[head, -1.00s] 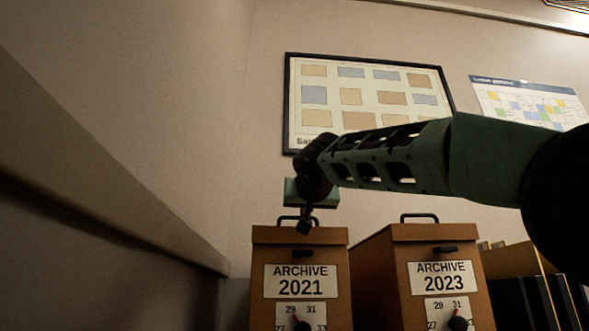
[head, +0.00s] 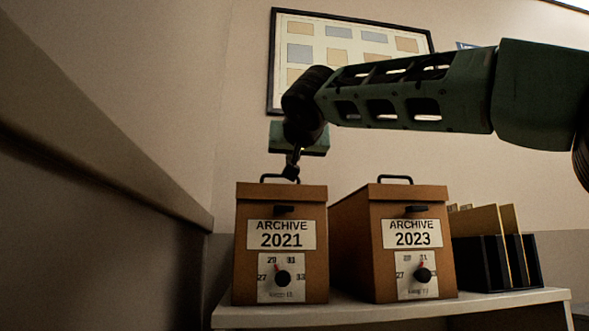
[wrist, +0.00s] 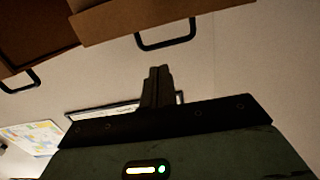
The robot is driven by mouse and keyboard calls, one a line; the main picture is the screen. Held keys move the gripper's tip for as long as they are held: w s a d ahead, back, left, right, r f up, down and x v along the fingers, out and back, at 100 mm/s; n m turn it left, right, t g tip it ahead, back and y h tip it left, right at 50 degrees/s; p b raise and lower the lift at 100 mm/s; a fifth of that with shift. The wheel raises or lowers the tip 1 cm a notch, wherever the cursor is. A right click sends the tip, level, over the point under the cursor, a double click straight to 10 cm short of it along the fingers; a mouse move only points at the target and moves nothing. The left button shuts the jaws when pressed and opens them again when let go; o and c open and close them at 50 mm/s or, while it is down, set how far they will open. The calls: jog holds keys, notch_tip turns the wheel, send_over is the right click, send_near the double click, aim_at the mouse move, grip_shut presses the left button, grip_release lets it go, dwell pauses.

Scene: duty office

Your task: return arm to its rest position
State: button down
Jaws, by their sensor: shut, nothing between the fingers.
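My arm reaches in from the right in the head view, and my gripper (head: 292,172) hangs at its end, pointing down. It appears just above the lid and black handle of the brown box labelled ARCHIVE 2021 (head: 247,210); whether it touches the handle I cannot tell. In the wrist view my gripper (wrist: 158,72) has its fingers together with nothing between them. A black lid handle (wrist: 168,42) shows beyond the fingertips, apart from them in the picture.
A second box, ARCHIVE 2023 (head: 435,200), stands to the right. Both boxes have dials and stand on a pale shelf (head: 400,310). A dark file holder (head: 490,265) stands at the right end. A wall rail runs along the left. A framed chart (head: 270,60) hangs behind my arm.

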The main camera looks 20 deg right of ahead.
jog(key=shift+s+a+f, duration=0.15)
jog(key=shift+s+f, duration=0.25)
jog(key=shift+s, duration=0.25)
jog(key=shift+s+a+f, duration=0.1)
jog(key=shift+s+f, duration=0.25)
jog(key=shift+s, duration=0.3)
jog(key=s+a+f+n+g+y+p, duration=0.1)
jog(key=s+a+f+n+g+p, duration=0.15)
jog(key=f, duration=0.45)
jog(key=s+a+f+n+g+y+p, duration=0.2)
jog(key=a+f+g+p, duration=0.15)
jog(key=f, duration=0.35)
jog(key=s+a+f+n+g+y+p, duration=0.1)
jog(key=s+a+f+n+g+p, duration=0.2)
jog(key=f, duration=0.5)
jog(key=s+d+f+n+g+p, duration=0.15)
jog(key=s+f+g+p, duration=0.3)
jog(key=s+f, duration=0.55)
jog(key=s+d+f+n+g+p, duration=0.1)
jog(key=s+d+f+g+p, duration=0.3)
jog(key=s, duration=1)
notch_tip(320, 180, up, 35)
jog(key=a+p, duration=0.2)
jog(key=p, duration=3.6)
jog(key=shift+a+t+p, duration=0.3)
jog(key=shift+t, duration=0.15)
jog(key=shift+w+r, duration=0.1)
jog(key=c, duration=2.1)
grip_release()
jog(key=shift+c, duration=0.2)
